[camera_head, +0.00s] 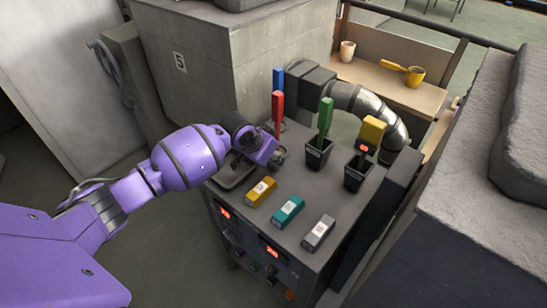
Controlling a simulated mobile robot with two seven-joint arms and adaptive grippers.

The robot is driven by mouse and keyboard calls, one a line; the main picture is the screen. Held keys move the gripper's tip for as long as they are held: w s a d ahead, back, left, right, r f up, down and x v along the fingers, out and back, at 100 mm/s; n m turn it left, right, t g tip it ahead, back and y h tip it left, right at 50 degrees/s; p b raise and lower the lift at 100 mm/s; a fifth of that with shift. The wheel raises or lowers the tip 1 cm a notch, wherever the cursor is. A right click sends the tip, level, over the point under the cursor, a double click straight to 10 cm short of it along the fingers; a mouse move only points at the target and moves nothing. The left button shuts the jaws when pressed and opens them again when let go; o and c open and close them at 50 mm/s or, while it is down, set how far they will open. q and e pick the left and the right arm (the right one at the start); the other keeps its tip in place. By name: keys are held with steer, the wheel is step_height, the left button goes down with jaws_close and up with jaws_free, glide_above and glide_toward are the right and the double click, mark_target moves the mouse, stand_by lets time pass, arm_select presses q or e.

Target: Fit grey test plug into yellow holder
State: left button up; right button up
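A grey block (318,232), which looks like the grey test plug, lies on the dark top of a cabinet near its front right edge. A yellow upright piece (374,130) rises from a black box-shaped cup (357,175) at the right rear of the top. A red light shows at that cup. I cannot tell whether this or the yellow block (261,191) is the yellow holder. My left gripper (268,152) is low over the left part of the top, near the red upright piece (277,108) and away from the grey block. Its fingers are unclear. My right gripper is not in view.
A teal block (288,210) lies between the yellow and grey blocks. A green piece (325,118) stands in another black cup (318,155). A blue piece (279,78) is behind the red one. A metal pipe (358,98) curves behind the cups. Stone blocks flank the cabinet.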

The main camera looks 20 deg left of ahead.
arm_select(q)
steer(key=o, duration=1.1)
steer(key=shift+f, duration=0.1)
steer(key=shift+o, duration=0.2)
